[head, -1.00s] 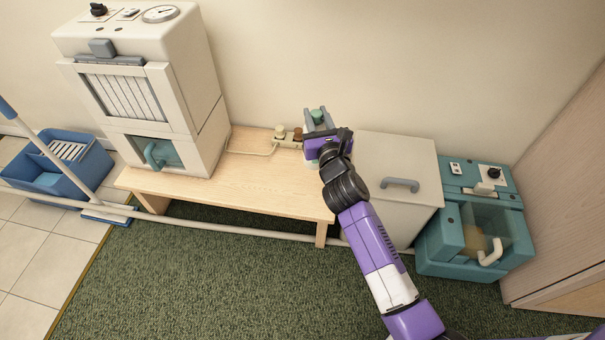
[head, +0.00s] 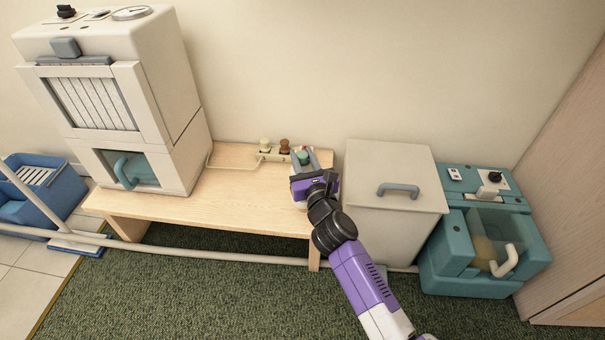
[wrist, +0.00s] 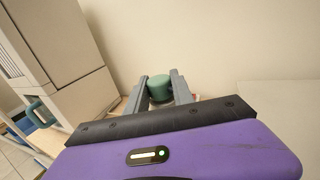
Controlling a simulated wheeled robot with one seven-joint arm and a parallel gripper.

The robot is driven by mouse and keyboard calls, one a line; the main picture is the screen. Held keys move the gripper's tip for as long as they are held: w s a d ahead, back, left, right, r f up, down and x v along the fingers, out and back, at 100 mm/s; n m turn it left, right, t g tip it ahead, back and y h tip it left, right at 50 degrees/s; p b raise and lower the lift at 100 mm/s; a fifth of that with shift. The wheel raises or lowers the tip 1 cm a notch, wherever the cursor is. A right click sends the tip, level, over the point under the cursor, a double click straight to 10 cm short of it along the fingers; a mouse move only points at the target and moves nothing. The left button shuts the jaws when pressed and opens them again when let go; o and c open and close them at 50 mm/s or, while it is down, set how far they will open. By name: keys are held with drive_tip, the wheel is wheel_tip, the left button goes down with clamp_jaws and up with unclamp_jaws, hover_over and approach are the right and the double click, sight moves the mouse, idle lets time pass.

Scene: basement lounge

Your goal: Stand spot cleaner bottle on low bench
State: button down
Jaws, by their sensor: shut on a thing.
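The spot cleaner bottle shows mainly as a teal-green cap (head: 303,157) between my fingers. The cap is also in the wrist view (wrist: 160,88), where it looks upright. My gripper (head: 307,163) is shut on the bottle over the right end of the low bench. The low bench (head: 235,205) is pale wood and stands along the wall. My gripper hides most of the bottle's body, and I cannot tell whether its base touches the bench top.
A power strip with plugs (head: 282,154) lies at the bench's back, just left of the bottle. A large cream machine (head: 165,120) fills the bench's left end. A pale lidded bin (head: 390,215) stands close on the right, beside a teal machine (head: 445,245). The middle bench top is clear.

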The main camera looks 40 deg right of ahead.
sight(303, 168)
drive_tip(key=shift+f+b, duration=1.9)
drive_tip(key=shift+f, duration=0.3)
drive_tip(key=c, duration=1.1)
unclamp_jaws()
